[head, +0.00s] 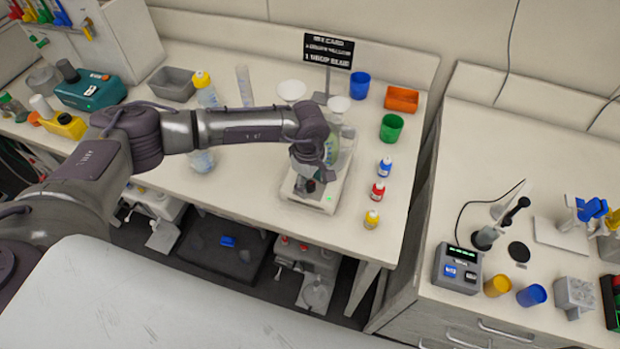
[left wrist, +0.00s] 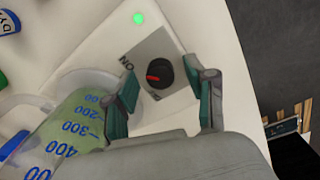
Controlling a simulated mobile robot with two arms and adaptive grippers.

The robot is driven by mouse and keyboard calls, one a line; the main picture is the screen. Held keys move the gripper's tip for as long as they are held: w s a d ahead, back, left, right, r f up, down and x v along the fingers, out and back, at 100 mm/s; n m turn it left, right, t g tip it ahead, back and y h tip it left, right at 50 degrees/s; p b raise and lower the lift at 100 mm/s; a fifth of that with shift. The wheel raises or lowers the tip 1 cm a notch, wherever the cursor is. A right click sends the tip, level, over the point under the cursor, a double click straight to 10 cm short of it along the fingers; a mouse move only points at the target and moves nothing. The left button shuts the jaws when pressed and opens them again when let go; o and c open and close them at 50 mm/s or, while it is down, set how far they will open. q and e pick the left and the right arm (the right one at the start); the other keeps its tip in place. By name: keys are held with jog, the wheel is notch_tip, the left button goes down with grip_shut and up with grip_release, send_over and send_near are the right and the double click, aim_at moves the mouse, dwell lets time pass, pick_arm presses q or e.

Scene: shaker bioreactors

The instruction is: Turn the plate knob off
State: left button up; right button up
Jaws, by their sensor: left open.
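The plate (head: 322,192) is a white device on the bench in the head view; its white top also shows in the left wrist view (left wrist: 160,25). Its black knob (left wrist: 159,72) has a red mark and sits on a grey square panel. The word "ON" reads beside the knob; another label below it is partly hidden. A green light (left wrist: 139,18) glows near the panel. My left gripper (left wrist: 163,82) is open over the panel, its fingertips on either side of the knob; contact cannot be told. In the head view my left gripper (head: 307,172) hangs over the plate's front. My right gripper is not in view.
A flask with blue graduations and greenish liquid (left wrist: 62,138) stands on the plate, close beside my left finger. Small blue, red (head: 377,191) and yellow bottles stand right of the plate. A green cup (head: 391,128) is behind them. The bench's front left is clear.

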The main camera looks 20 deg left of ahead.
pick_arm(q)
grip_shut()
jog(key=shift+f+n+b, duration=0.2)
jog(key=shift+n+b, duration=1)
jog(key=shift+b, duration=0.25)
jog(key=n+b, duration=1)
jog(key=n, duration=0.1)
jog(key=shift+w+n+b, duration=0.1)
jog(key=shift+n+b, duration=0.25)
jog(key=shift+n, duration=0.05)
jog(key=shift+r+n+y+b, duration=0.15)
jog(key=shift+n+b, duration=0.45)
jog(key=shift+n, duration=0.3)
jog(key=shift+r+n+y+b, duration=0.15)
jog(key=shift+n+b, duration=0.45)
jog(key=shift+n, duration=0.3)
grip_release()
